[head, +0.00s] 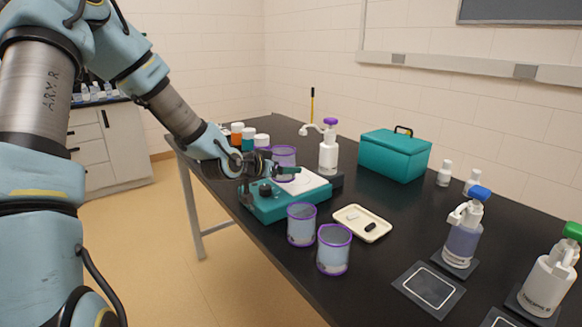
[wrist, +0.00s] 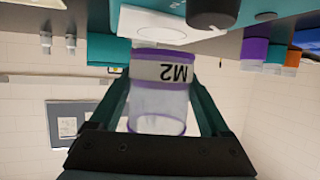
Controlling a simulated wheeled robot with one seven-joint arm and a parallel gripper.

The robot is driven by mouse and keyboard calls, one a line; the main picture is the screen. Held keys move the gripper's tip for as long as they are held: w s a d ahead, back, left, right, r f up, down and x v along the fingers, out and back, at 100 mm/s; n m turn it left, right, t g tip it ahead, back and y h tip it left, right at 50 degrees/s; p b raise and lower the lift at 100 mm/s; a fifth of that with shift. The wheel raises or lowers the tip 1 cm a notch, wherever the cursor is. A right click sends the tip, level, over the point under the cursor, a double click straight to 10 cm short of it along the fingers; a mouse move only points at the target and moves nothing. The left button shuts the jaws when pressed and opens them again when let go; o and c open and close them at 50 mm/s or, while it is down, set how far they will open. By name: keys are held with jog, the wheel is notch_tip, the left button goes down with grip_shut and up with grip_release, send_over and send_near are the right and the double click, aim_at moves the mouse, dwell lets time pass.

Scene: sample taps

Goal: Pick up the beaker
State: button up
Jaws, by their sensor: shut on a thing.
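The beaker (wrist: 160,100) is clear with purple rims and a white band marked M2, upside down in the wrist view. It stands between the two fingers of my gripper (wrist: 161,88), which is shut on it. In the head view the held beaker (head: 284,156) is upright at the white top plate of a teal bench device (head: 285,204), partly hidden by my gripper (head: 284,171). I cannot tell whether its base touches the plate.
Two similar purple-rimmed beakers (head: 301,225) (head: 333,250) stand in front of the device. A cream tray (head: 347,229) with small items lies beside them. A purple-topped bottle (head: 328,152) and a teal box (head: 394,156) stand behind. Pump bottles (head: 461,243) stand at the right.

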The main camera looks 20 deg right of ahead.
jog(key=s+a+b, duration=0.2)
jog(key=s+a, duration=0.3)
jog(key=a, duration=0.4)
